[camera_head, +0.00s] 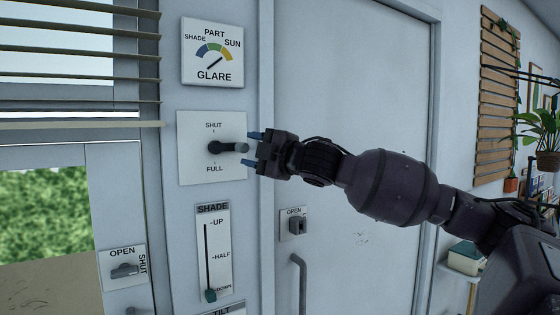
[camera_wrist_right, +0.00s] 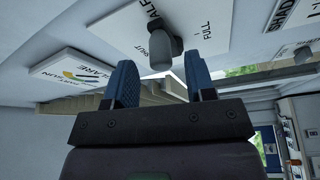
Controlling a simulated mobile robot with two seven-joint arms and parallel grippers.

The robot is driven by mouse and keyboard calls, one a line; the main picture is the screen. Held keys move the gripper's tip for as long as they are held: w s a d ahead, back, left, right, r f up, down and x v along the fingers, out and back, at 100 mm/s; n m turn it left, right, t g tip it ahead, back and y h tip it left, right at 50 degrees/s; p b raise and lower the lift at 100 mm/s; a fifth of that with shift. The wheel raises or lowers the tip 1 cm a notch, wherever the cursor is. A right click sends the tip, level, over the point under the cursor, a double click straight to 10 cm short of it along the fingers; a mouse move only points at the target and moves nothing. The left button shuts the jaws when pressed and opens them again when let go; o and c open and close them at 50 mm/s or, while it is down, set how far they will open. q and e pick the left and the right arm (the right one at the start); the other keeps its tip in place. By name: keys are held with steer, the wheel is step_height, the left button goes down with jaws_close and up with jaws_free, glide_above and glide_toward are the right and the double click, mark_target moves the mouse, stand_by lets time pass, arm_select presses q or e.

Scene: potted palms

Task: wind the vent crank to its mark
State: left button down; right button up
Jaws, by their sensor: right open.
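HALF cannot be read there, but shows in the wrist view beside the crank (camera_wrist_right: 168,45). My right gripper (camera_head: 252,149) is open, just right of the knob, its blue fingertips above and below the knob's level. Contact is not visible. My left gripper is not seen.
The glare dial (camera_head: 212,52) is above, its needle towards the lower left. Below are the shade slider (camera_head: 210,260), with its knob near DOWN, and an OPEN switch (camera_head: 294,224). A door (camera_head: 350,80) with a handle is behind my arm. Window blinds (camera_head: 80,55) are left.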

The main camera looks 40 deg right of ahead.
steer(key=shift+s+d+f+b, duration=0.2)
steer(key=shift+s+b, duration=0.1)
steer(key=shift+s, duration=0.3)
steer(key=shift+s+f+b, duration=0.1)
steer(key=shift+s+b, duration=0.2)
steer(key=shift+s, duration=0.2)
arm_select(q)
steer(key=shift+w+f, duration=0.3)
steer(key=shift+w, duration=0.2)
arm_select(e)
steer(key=shift+s+d+f, duration=0.1)
steer(key=shift+s+d, duration=0.1)
steer(key=shift+s, duration=1.15)
steer(key=shift+s+d, duration=0.15)
steer(key=shift+s, duration=1.15)
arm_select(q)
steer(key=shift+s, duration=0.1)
